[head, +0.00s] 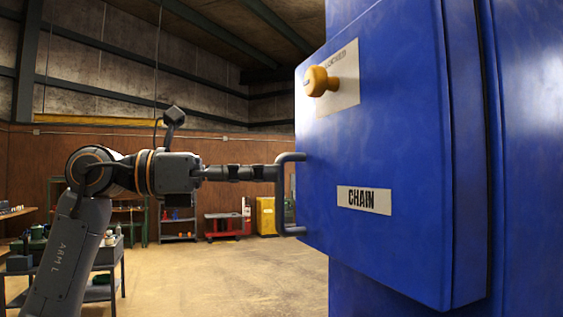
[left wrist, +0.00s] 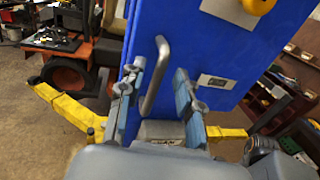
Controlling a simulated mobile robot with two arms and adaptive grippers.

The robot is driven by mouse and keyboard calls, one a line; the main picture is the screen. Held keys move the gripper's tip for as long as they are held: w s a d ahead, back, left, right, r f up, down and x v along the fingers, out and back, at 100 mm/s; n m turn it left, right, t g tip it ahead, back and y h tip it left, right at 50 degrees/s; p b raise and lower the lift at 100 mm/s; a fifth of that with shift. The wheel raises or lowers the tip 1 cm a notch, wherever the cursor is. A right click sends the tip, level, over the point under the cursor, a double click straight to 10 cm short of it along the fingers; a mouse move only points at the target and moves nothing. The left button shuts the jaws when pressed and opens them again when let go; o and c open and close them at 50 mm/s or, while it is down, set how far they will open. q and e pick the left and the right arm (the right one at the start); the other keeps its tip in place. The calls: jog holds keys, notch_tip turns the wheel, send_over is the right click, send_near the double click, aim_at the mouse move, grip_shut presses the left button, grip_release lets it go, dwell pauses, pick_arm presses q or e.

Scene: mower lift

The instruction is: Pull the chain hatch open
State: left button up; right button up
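The chain hatch (head: 385,235) is a blue metal door with a white CHAIN label (head: 364,200) on its front, and it fills the right of the head view. Its grey bar handle (head: 289,215) stands at the left edge of the door. My left gripper (head: 276,172) reaches in from the left at the handle's height. In the left wrist view the two fingers of this gripper (left wrist: 158,75) are spread apart, with the handle (left wrist: 154,80) between them, nearer the left finger. I cannot tell whether a finger touches it. My right gripper is in neither view.
A yellow knob (head: 318,82) sticks out from a plate above the label. Yellow lift arms (left wrist: 72,108) spread low beside the blue column. A work table (head: 105,265) stands at left, a red cart (head: 226,225) farther back. The floor between is clear.

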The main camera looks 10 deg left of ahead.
aim_at(280, 222)
pick_arm(q)
jog(key=shift+p+x, duration=0.35)
jog(key=shift+x, duration=1.35)
grip_shut()
